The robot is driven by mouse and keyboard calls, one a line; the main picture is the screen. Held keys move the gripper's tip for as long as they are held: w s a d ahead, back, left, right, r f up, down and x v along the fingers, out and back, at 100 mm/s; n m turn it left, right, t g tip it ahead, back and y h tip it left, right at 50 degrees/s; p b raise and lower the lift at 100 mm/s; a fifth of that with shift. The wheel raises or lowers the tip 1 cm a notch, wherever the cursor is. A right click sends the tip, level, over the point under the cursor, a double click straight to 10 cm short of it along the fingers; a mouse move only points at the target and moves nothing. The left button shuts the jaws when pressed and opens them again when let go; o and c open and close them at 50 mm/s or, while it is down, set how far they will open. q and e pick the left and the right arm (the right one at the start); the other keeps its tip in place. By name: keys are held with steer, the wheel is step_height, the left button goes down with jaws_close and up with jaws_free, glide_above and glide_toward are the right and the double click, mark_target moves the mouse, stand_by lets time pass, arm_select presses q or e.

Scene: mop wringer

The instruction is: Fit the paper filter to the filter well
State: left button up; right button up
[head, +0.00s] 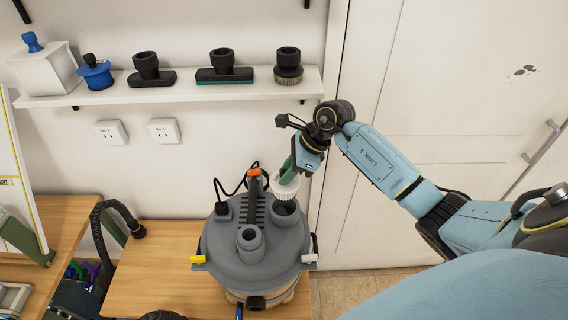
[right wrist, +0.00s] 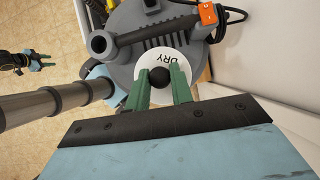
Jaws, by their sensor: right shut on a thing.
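The paper filter (head: 286,189) is a white ribbed cylinder in the head view. In the right wrist view its white top (right wrist: 162,58) reads DRY and has a black knob (right wrist: 159,77). My right gripper (head: 296,168) is shut on the filter at this knob, green fingers on either side. The filter is tilted in the head view, over the back of the filter well (head: 286,214), a round opening in the grey vacuum lid. I cannot tell whether its lower end touches the rim. What looks like my left gripper (right wrist: 45,60) is small and far off, its jaws unclear.
The vacuum lid (head: 222,245) also carries an upright port (head: 250,242) and a handle with an orange part (head: 254,172), close to the filter. A wooden bench (head: 150,275) lies left. A shelf (head: 190,94) with several nozzles hangs behind. A white door stands right.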

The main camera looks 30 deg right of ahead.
steer(key=shift+a+f+b, duration=0.1)
steer(key=shift+f+b, duration=2.1)
steer(key=shift+b, duration=0.05)
steer(key=shift+f+b, duration=2.65)
steer(key=shift+f, duration=0.3)
steer(key=o, duration=1)
steer(key=shift+o, duration=0.2)
